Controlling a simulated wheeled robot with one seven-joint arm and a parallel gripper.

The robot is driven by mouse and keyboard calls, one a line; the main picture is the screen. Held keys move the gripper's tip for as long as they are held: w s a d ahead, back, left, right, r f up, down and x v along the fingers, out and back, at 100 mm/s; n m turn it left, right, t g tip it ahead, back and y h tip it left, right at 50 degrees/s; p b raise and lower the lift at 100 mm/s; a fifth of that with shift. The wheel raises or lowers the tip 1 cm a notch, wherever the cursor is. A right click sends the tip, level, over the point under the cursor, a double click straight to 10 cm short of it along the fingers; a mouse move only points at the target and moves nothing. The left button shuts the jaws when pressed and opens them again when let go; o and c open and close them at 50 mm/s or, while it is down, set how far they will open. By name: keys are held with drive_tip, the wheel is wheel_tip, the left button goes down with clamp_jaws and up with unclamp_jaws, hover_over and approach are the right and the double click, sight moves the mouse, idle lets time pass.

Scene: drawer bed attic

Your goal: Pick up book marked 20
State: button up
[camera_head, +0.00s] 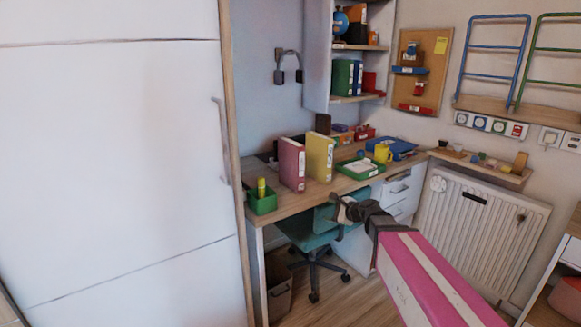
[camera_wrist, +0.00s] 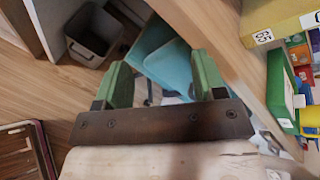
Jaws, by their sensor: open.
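Two upright books stand on the desk in the head view, a pink one (camera_head: 291,165) and a yellow one (camera_head: 319,157). Their small spine labels are too small to read there. In the wrist view the yellow book (camera_wrist: 270,14) shows at the top right with white number labels, turned and partly cut off; I cannot read them surely. My gripper (camera_head: 345,210) is in front of the desk edge, below and right of the books, apart from them. In the wrist view its green-padded fingers (camera_wrist: 162,75) are spread with nothing held between them.
The wooden desk (camera_head: 280,209) carries a small green box (camera_head: 262,203), a green tray (camera_head: 360,172) and a yellow mug (camera_head: 383,153). A teal chair (camera_head: 300,236) stands beneath my gripper. A white radiator (camera_head: 480,230) is at right, a tall white cabinet (camera_head: 120,160) at left.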

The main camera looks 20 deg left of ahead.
sight(296, 169)
drive_tip(key=w+a+r+m+t, duration=0.1)
drive_tip(key=a+r+m, duration=0.1)
drive_tip(key=r+m, duration=0.1)
drive_tip(key=w+a+r+m+t+y, duration=0.1)
drive_tip(key=a+r+m+t, duration=0.1)
drive_tip(key=a+r+m, duration=0.1)
drive_tip(key=w+a+r+m+t+y, duration=0.1)
drive_tip(key=w+a+r+m, duration=0.1)
drive_tip(key=a+r+m, duration=0.1)
drive_tip(key=shift+a+r+m, duration=0.2)
drive_tip(key=shift+r+m, duration=0.4)
drive_tip(key=shift+m, duration=0.6)
drive_tip(key=x, duration=1)
drive_tip(key=shift+w+a+r, duration=0.2)
drive_tip(key=shift+w+r, duration=0.05)
drive_tip(key=shift+r, duration=0.15)
drive_tip(key=shift+s, duration=0.1)
clamp_jaws()
